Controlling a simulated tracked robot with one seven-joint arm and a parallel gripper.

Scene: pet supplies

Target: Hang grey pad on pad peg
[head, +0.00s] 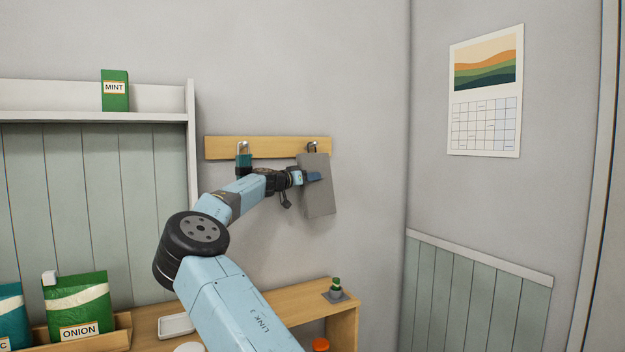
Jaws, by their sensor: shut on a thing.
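The grey pad (319,200) is a flat rectangular slab, slightly tilted, up against the wall area below the right peg. My gripper (313,177) is shut on the grey pad near its upper middle. The wooden peg rail (275,147) is fixed to the wall and carries two metal pegs. The right peg (312,146) shows just above the pad's top edge. The left peg (243,147) has a dark green thing (244,161) hanging at it, partly behind my arm. I cannot tell whether the pad is on the right peg or just in front of it.
A wooden bench (325,301) below holds a small green-topped item (336,285) and a white tray (176,325). A green ONION bag (76,305) stands at the lower left. A shelf (90,116) with a MINT box (115,90) is at the left.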

